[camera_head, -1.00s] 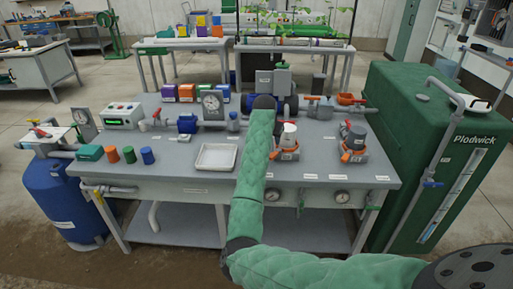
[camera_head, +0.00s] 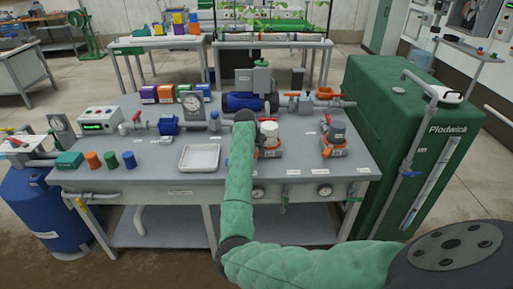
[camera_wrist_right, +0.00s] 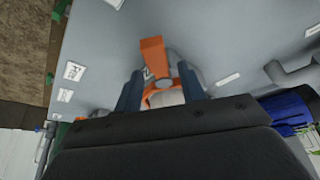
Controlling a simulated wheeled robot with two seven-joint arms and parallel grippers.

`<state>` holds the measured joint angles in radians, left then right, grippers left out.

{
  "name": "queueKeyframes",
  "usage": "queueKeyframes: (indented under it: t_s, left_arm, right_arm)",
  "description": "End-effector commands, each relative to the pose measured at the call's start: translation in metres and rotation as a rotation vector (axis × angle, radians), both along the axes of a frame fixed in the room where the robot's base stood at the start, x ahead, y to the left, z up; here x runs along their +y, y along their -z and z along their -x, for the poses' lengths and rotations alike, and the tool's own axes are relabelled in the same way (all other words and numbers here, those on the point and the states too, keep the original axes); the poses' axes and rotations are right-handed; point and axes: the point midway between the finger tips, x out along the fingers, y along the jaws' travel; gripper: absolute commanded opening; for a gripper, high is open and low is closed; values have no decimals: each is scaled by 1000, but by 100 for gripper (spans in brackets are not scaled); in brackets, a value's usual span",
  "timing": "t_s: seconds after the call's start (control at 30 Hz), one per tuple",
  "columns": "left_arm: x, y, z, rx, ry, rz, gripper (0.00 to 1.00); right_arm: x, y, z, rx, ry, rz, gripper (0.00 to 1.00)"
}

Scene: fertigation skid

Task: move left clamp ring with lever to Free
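The left clamp ring with lever (camera_head: 271,152) is orange. It sits at the base of a white-topped housing on the grey bench, partly hidden by my right arm in the head view. In the right wrist view its orange lever (camera_wrist_right: 152,50) points up the picture, beyond my fingertips. My right gripper (camera_wrist_right: 160,88) is open, with one dark finger on each side of the orange and whitish part; I cannot tell whether either finger touches it. In the head view the right gripper is hidden behind its green-sleeved arm. My left gripper is not in view.
A second orange clamp (camera_head: 334,147) sits to the right on the bench (camera_head: 300,184). A white tray (camera_head: 199,158) lies left of my arm. Pipes and a blue pump (camera_head: 242,101) stand behind. A large green tank (camera_head: 400,140) stands right of the bench.

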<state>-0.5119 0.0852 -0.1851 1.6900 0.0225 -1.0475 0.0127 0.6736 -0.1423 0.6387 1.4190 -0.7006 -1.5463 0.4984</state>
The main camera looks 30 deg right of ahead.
Motion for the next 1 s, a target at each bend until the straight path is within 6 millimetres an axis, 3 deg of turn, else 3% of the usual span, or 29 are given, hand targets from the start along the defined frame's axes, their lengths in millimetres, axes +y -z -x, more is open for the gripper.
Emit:
queueKeyframes:
  t_s: [0.4,0.6,0.63,1.0]
  left_arm:
    - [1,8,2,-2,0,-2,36]
    - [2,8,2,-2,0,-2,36]
    - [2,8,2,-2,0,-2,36]
    - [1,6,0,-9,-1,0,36]
  right_arm:
    - [-3,8,-1,-1,1,1,40]
    - [-3,8,-1,-2,1,0,3]
    - [-3,8,-1,-2,1,0,0]
    - [-12,7,-1,0,-18,1,0]
